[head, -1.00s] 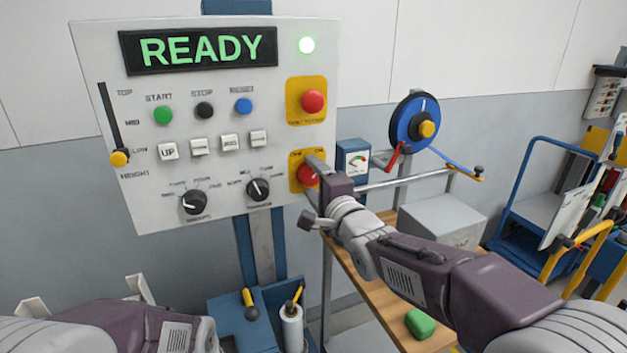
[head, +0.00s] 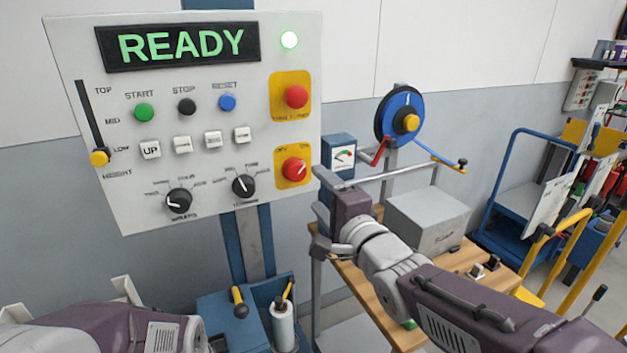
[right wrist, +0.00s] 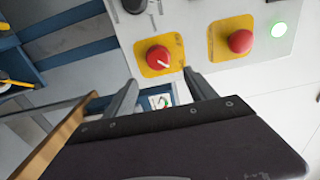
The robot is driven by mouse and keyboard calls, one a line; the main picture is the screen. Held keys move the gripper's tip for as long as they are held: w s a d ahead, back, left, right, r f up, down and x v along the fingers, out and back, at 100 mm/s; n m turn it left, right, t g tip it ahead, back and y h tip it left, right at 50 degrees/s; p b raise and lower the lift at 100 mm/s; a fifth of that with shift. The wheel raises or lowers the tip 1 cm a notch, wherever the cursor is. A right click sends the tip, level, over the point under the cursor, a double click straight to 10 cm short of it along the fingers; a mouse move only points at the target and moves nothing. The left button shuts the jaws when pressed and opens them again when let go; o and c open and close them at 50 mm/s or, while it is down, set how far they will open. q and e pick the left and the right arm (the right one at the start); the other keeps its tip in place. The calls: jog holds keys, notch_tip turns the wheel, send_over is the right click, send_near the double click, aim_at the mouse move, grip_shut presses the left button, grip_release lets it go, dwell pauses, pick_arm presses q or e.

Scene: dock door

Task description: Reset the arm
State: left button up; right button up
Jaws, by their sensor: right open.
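The control panel (head: 225,200) stands at left with a READY display (head: 180,45) in green letters and a lit green lamp (head: 289,40). The blue RESET button (head: 227,102) sits right of the black STOP button (head: 187,106) and green START button (head: 144,112). A red rotary switch (head: 294,169) on a yellow plate is at lower right; it also shows in the right wrist view (right wrist: 158,58). My right gripper (head: 316,205) is open and empty, just right of the panel edge, apart from the switch. My left arm shows at lower left; its gripper is out of view.
A red emergency-style button (head: 296,97) is above the switch. A blue reel (head: 400,117), a gauge box (head: 339,155) and a grey box (head: 428,220) stand behind my right arm. A wooden bench (head: 360,293) lies below. Blue trolleys stand at right.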

jog(key=w+d+f+m+g+h+p, duration=0.2)
jog(key=d+f+h+p, duration=0.15)
jog(key=d+p, duration=0.35)
jog(key=s+d+f+n+g+h+p, duration=0.1)
jog(key=s+d+f+n+g, duration=0.15)
jog(key=f, duration=0.25)
jog(key=s+d+f+n+g+h+p, duration=0.1)
jog(key=s+d+f+g+h, duration=0.15)
jog(key=f, duration=0.35)
pick_arm(q)
notch_tip(320, 180, up, 11)
jog(key=shift+p, duration=0.35)
pick_arm(e)
jog(key=s+d+f+n+g, duration=0.1)
jog(key=s+f+n+g, duration=0.3)
jog(key=s+n, duration=0.2)
jog(key=s+f+n+g, duration=0.4)
jog(key=s+f+n, duration=0.1)
jog(key=s, duration=0.5)
jog(key=shift+d+f+n, duration=0.2)
jog(key=shift+d+n, duration=0.2)
jog(key=shift+n, duration=0.15)
